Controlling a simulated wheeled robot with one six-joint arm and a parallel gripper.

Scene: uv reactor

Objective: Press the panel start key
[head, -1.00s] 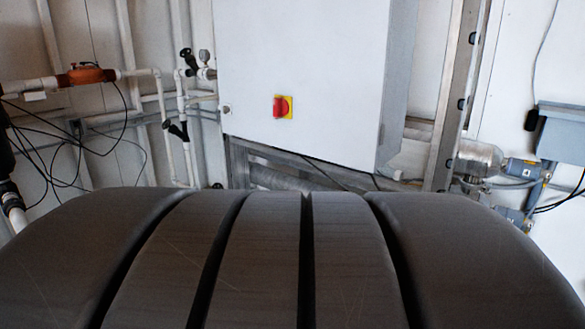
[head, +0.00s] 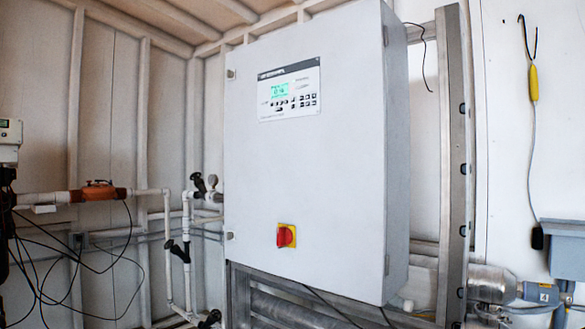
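A large white control cabinet (head: 330,170) stands in the middle of the head view. Its control panel (head: 289,90) is on the upper part of the front door, with a green lit display (head: 279,91) and rows of small dark keys (head: 291,103). The key labels are too small to read, so I cannot tell which one is the start key. A red rotary switch on a yellow plate (head: 286,236) is low on the same door. My gripper is not in view.
White pipes with black valves (head: 198,183) and an orange fitting (head: 98,191) run left of the cabinet, with loose black cables. A metal upright (head: 453,170) stands to its right. A yellow-handled cable (head: 534,84) hangs on the right wall.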

